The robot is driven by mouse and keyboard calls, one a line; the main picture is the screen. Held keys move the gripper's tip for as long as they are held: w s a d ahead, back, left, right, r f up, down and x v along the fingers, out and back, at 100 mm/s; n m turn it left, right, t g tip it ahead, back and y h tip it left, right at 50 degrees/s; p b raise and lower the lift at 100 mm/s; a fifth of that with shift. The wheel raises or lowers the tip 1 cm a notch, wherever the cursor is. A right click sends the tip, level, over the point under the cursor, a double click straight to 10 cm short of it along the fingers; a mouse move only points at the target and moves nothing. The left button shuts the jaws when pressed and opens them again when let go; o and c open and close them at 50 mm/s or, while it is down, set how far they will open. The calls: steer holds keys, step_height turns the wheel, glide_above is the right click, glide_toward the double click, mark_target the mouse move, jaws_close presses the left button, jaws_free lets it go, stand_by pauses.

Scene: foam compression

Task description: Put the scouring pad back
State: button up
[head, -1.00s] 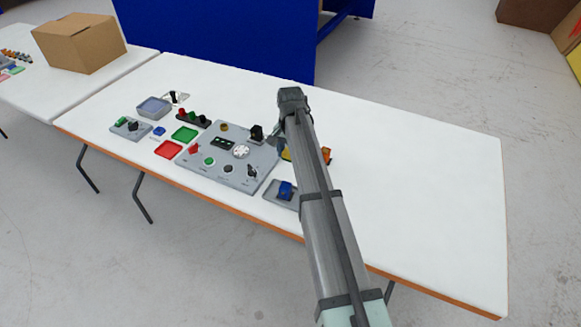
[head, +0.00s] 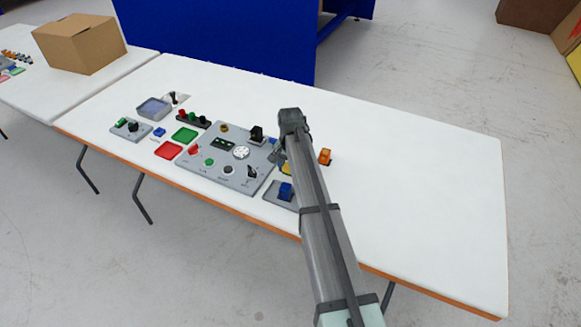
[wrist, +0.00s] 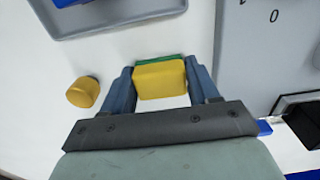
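The scouring pad is a yellow block with a green layer along its far edge. In the wrist view the pad (wrist: 160,80) sits between the two blue fingers of my gripper (wrist: 160,88), which touch it on both sides. In the head view a bit of the yellow pad (head: 286,169) shows left of my arm, and the gripper is mostly hidden behind the arm. A grey tray (head: 269,194) with a blue object (head: 286,190) in it is just nearer the table's front edge. The tray also shows at the top of the wrist view (wrist: 130,17).
A small orange object (head: 325,157) stands right of my arm and shows left of the gripper in the wrist view (wrist: 83,92). A grey control panel (head: 215,165) lies to the left. The white table (head: 430,190) is clear on the right.

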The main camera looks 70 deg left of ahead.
steer(key=o, duration=0.4)
steer(key=shift+o, duration=0.2)
step_height(320, 180, up, 12)
steer(key=shift+r, duration=0.15)
stand_by(0.4)
stand_by(0.4)
